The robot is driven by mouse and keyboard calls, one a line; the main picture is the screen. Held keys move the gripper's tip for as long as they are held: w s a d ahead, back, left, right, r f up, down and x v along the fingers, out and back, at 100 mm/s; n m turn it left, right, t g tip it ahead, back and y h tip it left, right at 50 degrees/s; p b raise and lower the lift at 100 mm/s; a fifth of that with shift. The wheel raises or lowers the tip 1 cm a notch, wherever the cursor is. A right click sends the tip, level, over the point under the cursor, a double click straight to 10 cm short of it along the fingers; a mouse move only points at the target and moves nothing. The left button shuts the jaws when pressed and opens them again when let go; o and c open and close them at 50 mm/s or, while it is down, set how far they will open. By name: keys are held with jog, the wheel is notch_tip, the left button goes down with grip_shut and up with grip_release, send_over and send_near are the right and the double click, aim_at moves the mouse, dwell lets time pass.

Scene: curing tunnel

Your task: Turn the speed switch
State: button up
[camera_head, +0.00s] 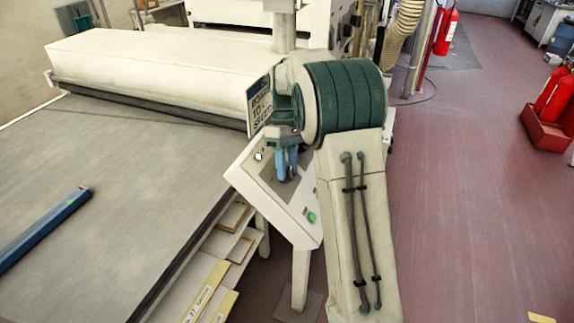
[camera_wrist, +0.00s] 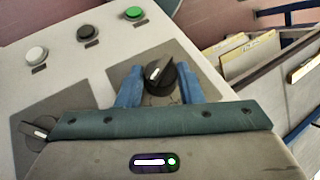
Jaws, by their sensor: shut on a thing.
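A sloped white control panel (camera_head: 300,222) stands beside the conveyor, and it also fills much of the wrist view (camera_wrist: 70,75). A black rotary knob (camera_wrist: 160,76) with a white mark sits on a grey plate on this panel. My gripper (camera_head: 287,168) has its two blue fingers on either side of this knob, shut on it. The knob is hidden behind the fingers in the head view. A second black rotary knob (camera_wrist: 38,131) sits on another grey plate at the left of the wrist view. I cannot read which knob is labelled speed.
The panel also carries a green button (camera_wrist: 134,13), a dark button (camera_wrist: 88,33) and a white button (camera_wrist: 36,54). The wide conveyor (camera_head: 110,150) lies at left with a blue bar (camera_head: 45,228) on it. Shelves (camera_head: 222,245) sit beneath. Open floor (camera_head: 470,210) lies at right.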

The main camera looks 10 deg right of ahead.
jog(key=o, duration=1)
jog(key=shift+c, duration=0.2)
jog(key=p+v, duration=0.2)
jog(key=v, duration=1.1)
jog(key=shift+w+r, duration=0.15)
jog(key=shift+r, duration=0.25)
